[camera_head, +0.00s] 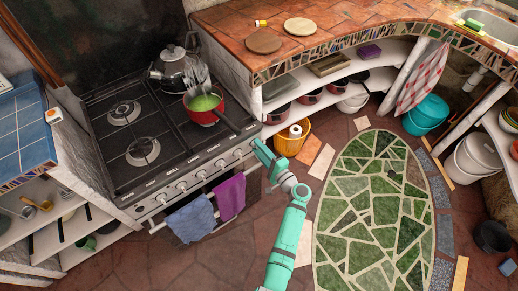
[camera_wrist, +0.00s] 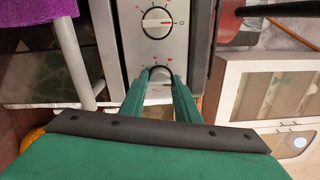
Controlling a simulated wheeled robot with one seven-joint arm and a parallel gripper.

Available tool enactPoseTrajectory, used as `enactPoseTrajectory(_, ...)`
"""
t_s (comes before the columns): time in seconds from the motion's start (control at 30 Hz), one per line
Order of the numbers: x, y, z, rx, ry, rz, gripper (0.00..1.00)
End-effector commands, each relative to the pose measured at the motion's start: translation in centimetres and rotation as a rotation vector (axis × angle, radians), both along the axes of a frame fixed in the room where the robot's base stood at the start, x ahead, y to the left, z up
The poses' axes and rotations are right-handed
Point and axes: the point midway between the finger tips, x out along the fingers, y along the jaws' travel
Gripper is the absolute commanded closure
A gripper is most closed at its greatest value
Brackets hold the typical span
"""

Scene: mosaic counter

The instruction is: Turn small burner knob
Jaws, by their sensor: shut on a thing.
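The stove (camera_head: 155,140) stands at the left in the head view, with a row of round knobs (camera_head: 201,175) along its front panel. My green gripper (camera_head: 257,146) is at the right end of this panel. In the wrist view my gripper (camera_wrist: 160,80) has its two fingers on either side of the end knob (camera_wrist: 160,72) and is shut on it. The fingers hide much of that knob. I cannot tell which burner the held knob serves.
A red pot (camera_head: 203,112) and a kettle (camera_head: 176,68) stand on the stove; the pot's dark handle reaches out above the panel near my gripper. A blue towel (camera_head: 190,218) and a purple towel (camera_head: 230,197) hang below.

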Motion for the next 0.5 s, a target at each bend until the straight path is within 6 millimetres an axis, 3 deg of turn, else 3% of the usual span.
enactPoseTrajectory(0.27, -0.14, -0.14, -0.20, 0.002, 0.004, -0.003, 0.93)
enactPoseTrajectory(0.3, -0.14, -0.15, -0.21, 0.001, 0.004, -0.003, 0.64)
enactPoseTrajectory(0.33, -0.14, -0.15, -0.21, 0.001, 0.004, -0.003, 0.57)
enactPoseTrajectory(0.37, -0.13, -0.13, -0.20, 0.001, 0.004, -0.003, 0.53)
enactPoseTrajectory(0.5, -0.07, -0.10, -0.12, 0.001, 0.002, -0.002, 0.53)
